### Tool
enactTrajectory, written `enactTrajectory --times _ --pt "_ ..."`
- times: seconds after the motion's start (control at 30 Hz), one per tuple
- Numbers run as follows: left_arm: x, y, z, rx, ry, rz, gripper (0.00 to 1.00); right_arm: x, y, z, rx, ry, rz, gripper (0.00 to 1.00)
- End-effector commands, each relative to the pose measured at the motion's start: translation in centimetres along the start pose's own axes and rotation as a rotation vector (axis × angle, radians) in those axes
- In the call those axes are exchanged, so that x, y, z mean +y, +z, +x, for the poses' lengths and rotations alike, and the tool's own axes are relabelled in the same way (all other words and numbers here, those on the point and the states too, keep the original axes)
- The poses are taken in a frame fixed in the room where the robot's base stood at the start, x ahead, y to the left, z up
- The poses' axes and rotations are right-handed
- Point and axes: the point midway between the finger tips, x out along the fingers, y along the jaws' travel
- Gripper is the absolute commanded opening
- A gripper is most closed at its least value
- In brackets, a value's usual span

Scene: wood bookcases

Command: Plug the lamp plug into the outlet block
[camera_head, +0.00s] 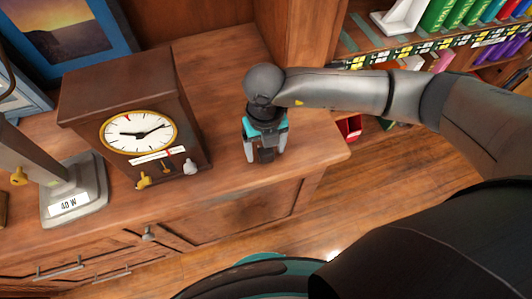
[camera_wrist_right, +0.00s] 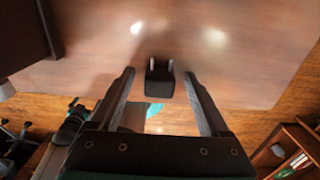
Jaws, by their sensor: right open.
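A small black plug (camera_wrist_right: 159,80) with two pale prongs shows in the right wrist view, between the open fingers of my right gripper (camera_wrist_right: 159,74) and clear of both. In the head view the black plug (camera_head: 266,156) is on or just above the cabinet top, below my right gripper (camera_head: 266,150), which points down. No cord is clearly visible. A grey lamp base (camera_head: 75,200) labelled "40 W" stands at the left. I cannot make out the outlet block in either view. My left gripper is not in view.
A brown clock (camera_head: 135,110) with a white dial and small knobs stands left of my right gripper. The wooden cabinet top (camera_head: 228,185) is bare around the gripper, and its front edge is near. A bookcase with green books (camera_head: 437,14) is at the upper right.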

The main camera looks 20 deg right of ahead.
Motion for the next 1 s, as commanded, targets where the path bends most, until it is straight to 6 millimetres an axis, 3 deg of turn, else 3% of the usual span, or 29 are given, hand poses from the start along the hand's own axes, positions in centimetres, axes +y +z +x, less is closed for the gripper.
enactTrajectory --times 0.37,1.0 --pt "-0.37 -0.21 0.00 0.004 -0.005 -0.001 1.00 0.03 0.02 0.08 -0.001 0.001 -0.001 0.78" --pt "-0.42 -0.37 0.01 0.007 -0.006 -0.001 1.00 0.02 0.03 0.05 -0.001 0.001 0.000 0.06"
